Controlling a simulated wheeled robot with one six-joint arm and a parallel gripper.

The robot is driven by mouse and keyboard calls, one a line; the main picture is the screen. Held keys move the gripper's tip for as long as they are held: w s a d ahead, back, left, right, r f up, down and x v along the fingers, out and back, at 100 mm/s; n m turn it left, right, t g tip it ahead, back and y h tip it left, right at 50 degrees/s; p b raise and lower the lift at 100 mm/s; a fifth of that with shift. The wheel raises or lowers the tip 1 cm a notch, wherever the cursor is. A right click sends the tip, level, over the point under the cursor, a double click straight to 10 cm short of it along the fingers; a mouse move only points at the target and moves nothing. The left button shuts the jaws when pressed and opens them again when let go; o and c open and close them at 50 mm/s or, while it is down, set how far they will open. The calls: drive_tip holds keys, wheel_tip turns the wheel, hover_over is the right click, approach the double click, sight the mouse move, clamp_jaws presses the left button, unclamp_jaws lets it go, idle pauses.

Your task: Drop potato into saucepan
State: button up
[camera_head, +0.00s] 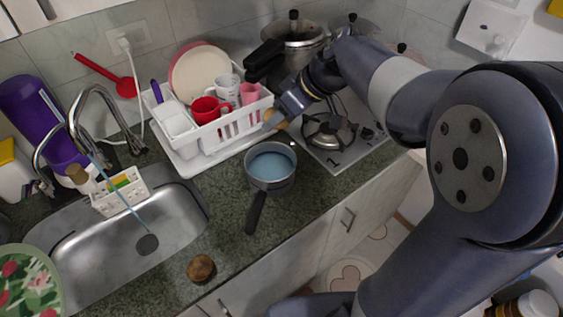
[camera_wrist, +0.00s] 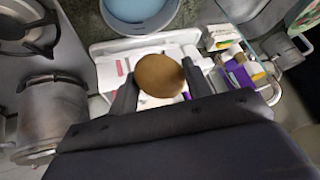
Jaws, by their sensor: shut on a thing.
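My gripper (camera_wrist: 160,86) is shut on a brown potato (camera_wrist: 159,76), with one finger on each side of it. In the head view the held potato (camera_head: 275,119) shows at the fingertips, above the front right edge of the dish rack. The saucepan (camera_head: 292,176) stands on the counter just below and in front of the gripper, blue inside with a dark handle pointing toward the front.
A white dish rack (camera_head: 240,124) with cups and plates stands behind the saucepan. A gas hob (camera_head: 345,150) is to the right, with a metal pot (camera_head: 300,45) behind. A sink (camera_head: 110,245) lies left. A brown round object (camera_head: 201,268) sits near the counter's front edge.

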wheel_tip(320, 180, down, 6)
drive_tip(key=b, duration=0.4)
drive_tip(key=o, duration=1.1)
drive_tip(key=v, duration=1.1)
drive_tip(key=shift+w, duration=0.1)
